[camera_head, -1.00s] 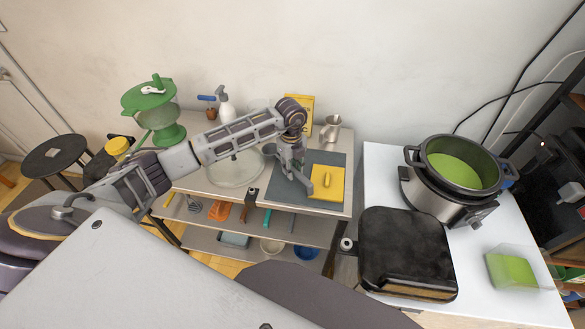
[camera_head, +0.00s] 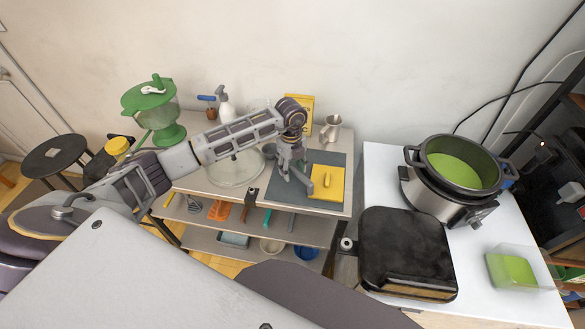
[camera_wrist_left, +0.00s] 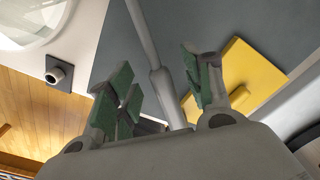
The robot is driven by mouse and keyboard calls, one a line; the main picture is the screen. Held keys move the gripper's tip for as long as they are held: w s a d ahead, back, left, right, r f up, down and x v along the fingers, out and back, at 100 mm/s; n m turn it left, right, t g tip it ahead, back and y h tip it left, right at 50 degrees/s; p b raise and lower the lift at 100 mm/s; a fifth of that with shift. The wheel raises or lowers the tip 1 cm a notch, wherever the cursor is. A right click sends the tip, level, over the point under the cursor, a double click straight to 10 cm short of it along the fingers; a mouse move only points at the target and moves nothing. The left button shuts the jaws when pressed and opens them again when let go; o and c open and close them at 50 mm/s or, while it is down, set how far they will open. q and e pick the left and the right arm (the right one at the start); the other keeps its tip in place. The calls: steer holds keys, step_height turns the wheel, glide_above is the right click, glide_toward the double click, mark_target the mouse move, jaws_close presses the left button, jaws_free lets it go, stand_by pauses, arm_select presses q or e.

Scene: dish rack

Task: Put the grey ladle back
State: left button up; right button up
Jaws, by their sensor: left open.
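My left gripper (camera_head: 296,180) is open, low over the grey mat (camera_head: 335,160) on the middle table, just left of a yellow block-like item (camera_head: 327,183). In the left wrist view, a long grey handle, which looks like the grey ladle (camera_wrist_left: 147,45), runs between the spread green-padded fingers (camera_wrist_left: 165,90). I cannot tell whether it touches either finger. The ladle's lower end is hidden behind the gripper body, and I cannot make out the ladle in the head view. My right gripper is not in view.
A glass bowl (camera_head: 236,172) sits left of the mat, and a metal pitcher (camera_head: 331,128) stands behind it. Shelves below hold utensils and bowls. On the right table are a black pan-like appliance (camera_head: 408,250) and a cooker (camera_head: 450,190) with green contents.

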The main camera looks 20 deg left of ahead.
arm_select(q)
steer(key=shift+r, duration=0.15)
step_height(320, 180, up, 12)
steer(key=shift+a, duration=0.2)
stand_by(0.5)
steer(key=shift+w+d+f, duration=0.1)
steer(key=shift+f, duration=0.1)
stand_by(0.6)
